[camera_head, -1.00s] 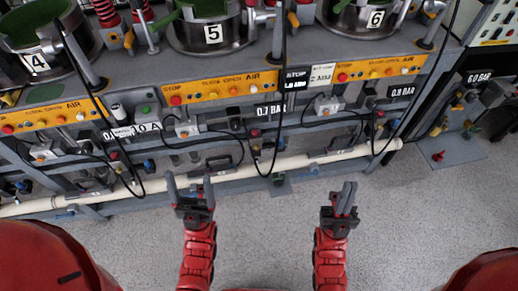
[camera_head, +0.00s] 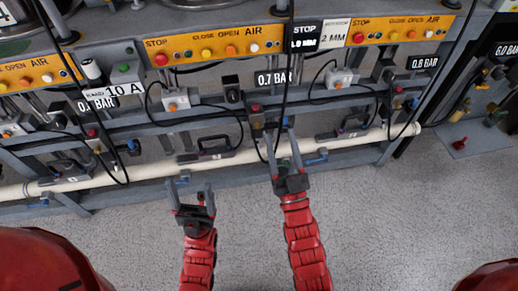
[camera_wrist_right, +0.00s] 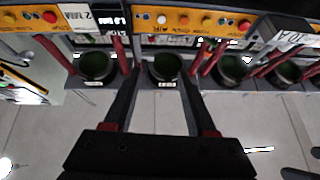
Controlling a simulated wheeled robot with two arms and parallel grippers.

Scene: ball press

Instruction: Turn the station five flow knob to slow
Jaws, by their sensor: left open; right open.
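The press bench carries a yellow centre panel (camera_head: 215,45) lettered STOP, CLOSE, OPEN and AIR. Below it, by the 0.7 BAR label (camera_head: 273,78), are a small red knob (camera_head: 257,106) and a blue fitting (camera_head: 285,122). I cannot tell which part is the station five flow knob; the station number is out of view now. My right gripper (camera_head: 281,148) is open and empty, its fingers overlapping the lower bench just below these fittings. Its open fingers also show in the right wrist view (camera_wrist_right: 160,78). My left gripper (camera_head: 191,190) is open and empty, before the white pipe.
The white pipe (camera_head: 130,176) runs along the bench's lower front. Black hoses (camera_head: 241,132) hang in loops beside the fittings. A 0.8 BAR label (camera_head: 423,63) and a further panel (camera_head: 405,30) lie to the right. The grey floor (camera_head: 400,220) in front is clear.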

